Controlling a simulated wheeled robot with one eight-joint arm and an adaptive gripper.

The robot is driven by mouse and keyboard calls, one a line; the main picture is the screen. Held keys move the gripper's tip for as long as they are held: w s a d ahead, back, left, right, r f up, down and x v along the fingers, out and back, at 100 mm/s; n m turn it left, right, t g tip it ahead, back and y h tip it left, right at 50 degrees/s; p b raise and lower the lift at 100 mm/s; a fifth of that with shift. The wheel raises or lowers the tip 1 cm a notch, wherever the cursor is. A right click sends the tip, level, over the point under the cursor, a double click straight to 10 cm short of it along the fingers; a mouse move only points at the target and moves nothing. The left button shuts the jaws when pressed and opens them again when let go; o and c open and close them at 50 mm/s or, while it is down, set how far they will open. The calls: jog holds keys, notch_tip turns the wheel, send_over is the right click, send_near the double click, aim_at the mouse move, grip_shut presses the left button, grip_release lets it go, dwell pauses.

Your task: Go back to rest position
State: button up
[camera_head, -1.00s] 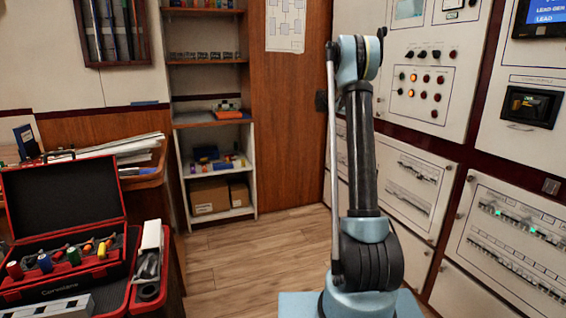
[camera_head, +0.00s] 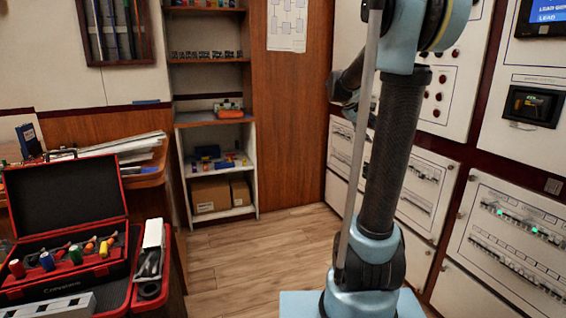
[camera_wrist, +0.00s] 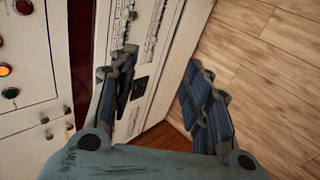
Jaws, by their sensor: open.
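My gripper (camera_wrist: 162,62) is open and empty in the wrist view, its two dark jointed fingers spread apart. Behind it are a pale breaker panel (camera_wrist: 150,25) and the wooden floor (camera_wrist: 255,50). In the head view my arm stands in front of the right-hand cabinets, its upper part bent and partly out of the top of the picture. A dark arm part shows left of the arm column, but I cannot tell there whether it is the gripper.
Breaker panels (camera_head: 520,235) line the right wall. An open red toolbox (camera_head: 70,262) stands at the lower left, near a desk with papers (camera_head: 120,147). A shelf (camera_head: 215,120) stands at the back. The wooden floor (camera_head: 265,245) between is clear.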

jog(key=s+a+f+m+y, duration=0.1)
jog(key=s+a+f, duration=0.4)
jog(key=s, duration=0.6)
jog(key=s+a+f+m+y, duration=0.2)
jog(key=s+a+f+y, duration=0.2)
jog(key=s+f, duration=0.5)
jog(key=s+a+f+m+g+y, duration=0.1)
jog(key=s+a+f, duration=0.5)
jog(key=s, duration=0.8)
jog(key=shift+s+f+m+y, duration=0.3)
jog(key=shift+s+f+y, duration=0.05)
jog(key=shift+f+y, duration=0.6)
jog(key=shift+a, duration=0.1)
jog(key=shift+w+f, duration=0.2)
jog(key=shift+w, duration=0.2)
